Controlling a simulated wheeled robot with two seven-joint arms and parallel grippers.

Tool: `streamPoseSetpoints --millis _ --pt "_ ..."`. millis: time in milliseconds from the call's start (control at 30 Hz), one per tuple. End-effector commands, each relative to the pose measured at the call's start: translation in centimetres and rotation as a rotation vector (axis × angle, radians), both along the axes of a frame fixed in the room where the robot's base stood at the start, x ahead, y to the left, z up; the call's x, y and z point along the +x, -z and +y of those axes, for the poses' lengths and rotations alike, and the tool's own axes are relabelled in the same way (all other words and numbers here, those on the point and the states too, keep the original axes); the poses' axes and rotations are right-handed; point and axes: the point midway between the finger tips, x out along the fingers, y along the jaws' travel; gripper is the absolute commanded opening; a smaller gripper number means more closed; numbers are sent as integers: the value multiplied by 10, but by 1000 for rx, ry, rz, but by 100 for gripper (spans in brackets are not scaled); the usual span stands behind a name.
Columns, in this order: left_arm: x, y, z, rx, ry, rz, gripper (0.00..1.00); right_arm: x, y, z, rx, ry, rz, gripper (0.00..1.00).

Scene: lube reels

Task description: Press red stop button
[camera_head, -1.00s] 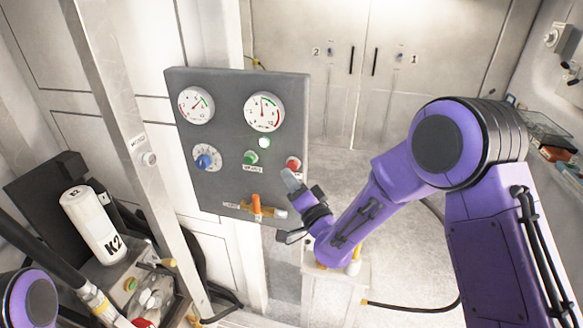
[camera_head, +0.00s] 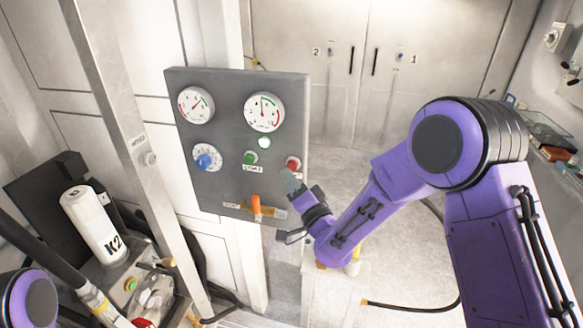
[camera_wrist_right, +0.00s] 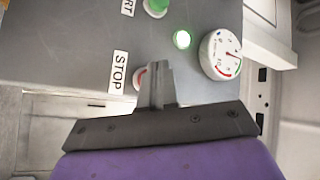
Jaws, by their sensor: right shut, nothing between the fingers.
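The red stop button (camera_head: 293,163) is on the right side of the grey control panel (camera_head: 225,180), right of the green button (camera_head: 250,157). My right gripper (camera_head: 287,175) is shut and empty, its tips just below and close to the red button. In the right wrist view the gripper's shut fingers (camera_wrist_right: 157,75) partly cover the red button (camera_wrist_right: 141,78), next to the STOP label (camera_wrist_right: 118,72). I cannot tell whether the fingers touch the button. My left gripper is not in view; only part of the left arm shows at the lower left.
A K2 canister (camera_head: 92,225) stands at left. A metal post (camera_head: 125,140) rises left of the panel.

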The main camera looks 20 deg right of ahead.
Motion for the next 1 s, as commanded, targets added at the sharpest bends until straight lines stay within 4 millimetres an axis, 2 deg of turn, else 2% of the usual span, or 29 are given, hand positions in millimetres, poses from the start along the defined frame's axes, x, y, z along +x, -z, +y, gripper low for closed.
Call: streamPoseSetpoints --millis 1000 --pt "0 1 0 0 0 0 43 7 0 -5 0 0 0 0"
